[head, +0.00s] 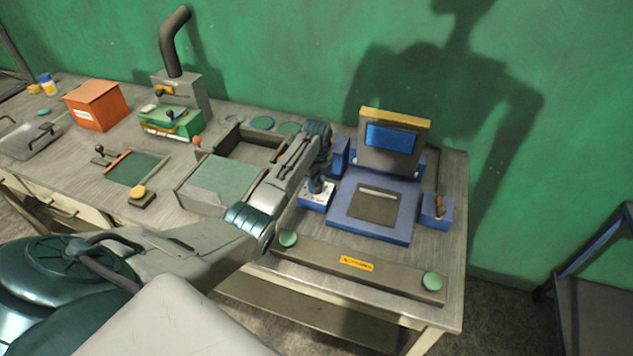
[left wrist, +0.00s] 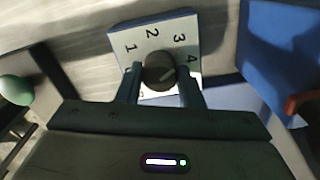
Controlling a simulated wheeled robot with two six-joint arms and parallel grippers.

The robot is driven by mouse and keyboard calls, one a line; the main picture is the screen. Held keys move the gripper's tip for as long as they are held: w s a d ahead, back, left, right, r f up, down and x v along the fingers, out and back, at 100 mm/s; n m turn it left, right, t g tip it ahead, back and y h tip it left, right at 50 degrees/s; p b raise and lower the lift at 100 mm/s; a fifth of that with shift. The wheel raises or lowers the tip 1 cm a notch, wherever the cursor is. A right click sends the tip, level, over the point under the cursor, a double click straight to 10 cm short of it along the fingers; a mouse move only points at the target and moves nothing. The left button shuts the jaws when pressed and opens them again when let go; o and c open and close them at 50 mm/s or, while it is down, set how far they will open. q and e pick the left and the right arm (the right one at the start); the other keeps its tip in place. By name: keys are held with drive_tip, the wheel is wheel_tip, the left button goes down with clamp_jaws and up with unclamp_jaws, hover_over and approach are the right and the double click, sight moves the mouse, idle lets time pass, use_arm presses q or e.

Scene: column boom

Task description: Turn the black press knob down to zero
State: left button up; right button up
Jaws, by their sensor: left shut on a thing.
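The black press knob (left wrist: 159,70) sits on a white dial plate (left wrist: 155,50) with numbers 1 to 4 showing. A light line on the knob points to the right and slightly up, roughly toward the 4. My left gripper (left wrist: 159,84) is shut on the knob, with one finger on each side. The fingers hide parts of the dial's lower left and right, and the zero does not read clearly. In the head view the left gripper (head: 317,184) reaches down onto the white-topped blue dial box (head: 314,202). The knob is mostly hidden there. My right gripper is not in view.
A blue press (head: 365,225) with a screen (head: 391,136) stands right of the dial. A small blue box with an orange-red lever (head: 437,210) is farther right. In front lies a grey bar (head: 330,258) with green buttons. A grey-green bin (head: 215,187) is to the left.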

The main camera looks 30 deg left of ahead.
use_arm(q)
drive_tip(key=n+p, duration=0.1)
drive_tip(key=n, duration=0.1)
drive_tip(key=shift+r+n, duration=0.15)
drive_tip(key=shift+n, duration=0.25)
drive_tip(key=n+p, duration=0.1)
drive_tip(key=n, duration=0.1)
drive_tip(key=shift+n, duration=0.4)
drive_tip(key=n, duration=0.3)
drive_tip(key=shift+n, duration=0.3)
drive_tip(key=n, duration=0.4)
drive_tip(key=shift+n, duration=0.3)
drive_tip(key=n, duration=0.3)
drive_tip(key=shift+n, duration=0.3)
drive_tip(key=n, duration=0.9)
drive_tip(key=shift+w, duration=0.1)
drive_tip(key=shift+n, duration=1.9)
